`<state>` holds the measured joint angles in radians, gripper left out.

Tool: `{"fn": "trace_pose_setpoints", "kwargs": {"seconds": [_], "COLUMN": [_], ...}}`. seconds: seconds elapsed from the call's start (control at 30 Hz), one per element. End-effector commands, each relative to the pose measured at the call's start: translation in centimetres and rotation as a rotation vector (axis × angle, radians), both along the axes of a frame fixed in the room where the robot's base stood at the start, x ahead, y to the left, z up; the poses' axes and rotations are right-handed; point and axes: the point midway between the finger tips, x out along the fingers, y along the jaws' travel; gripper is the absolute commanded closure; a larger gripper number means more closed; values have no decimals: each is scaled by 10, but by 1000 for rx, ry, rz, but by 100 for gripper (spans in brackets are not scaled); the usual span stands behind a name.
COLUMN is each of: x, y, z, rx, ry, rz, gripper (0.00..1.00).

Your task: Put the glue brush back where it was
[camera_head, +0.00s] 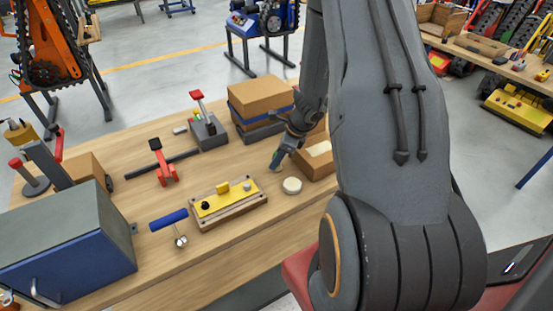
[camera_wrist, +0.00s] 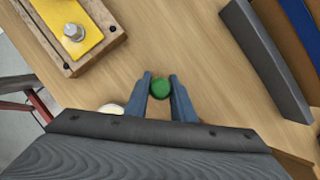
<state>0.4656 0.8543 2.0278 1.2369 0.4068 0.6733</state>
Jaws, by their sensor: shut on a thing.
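My gripper (camera_wrist: 161,88) is shut on a small round green thing (camera_wrist: 160,84), which I take to be the end of the glue brush seen from above. Its lower part and bristles are hidden in this view. In the head view my gripper (camera_head: 277,163) is over the right part of the wooden bench, just left of a small round white thing (camera_head: 292,185). I cannot tell whether the brush touches the bench.
A yellow plate on a wooden block (camera_head: 228,208) lies left of my gripper. Cardboard boxes (camera_head: 260,97) and an open carton (camera_head: 318,160) stand behind and right. A blue-handled tool (camera_head: 168,219) and a grey-blue box (camera_head: 65,245) are further left. Bare bench lies around the gripper.

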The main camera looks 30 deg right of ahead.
Motion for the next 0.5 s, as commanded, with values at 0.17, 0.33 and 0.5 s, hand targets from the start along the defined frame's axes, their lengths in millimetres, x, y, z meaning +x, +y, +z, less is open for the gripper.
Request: {"fn": "trace_pose_setpoints", "kwargs": {"seconds": [0.17,0.33,0.5], "x": [1,1,0], "y": [0,0,0], "z": [-1,-3,-4], "rx": [-1,-1,-1], "ry": [-1,-1,-1], "rz": [0,0,0], "gripper": [100,100,63]}}
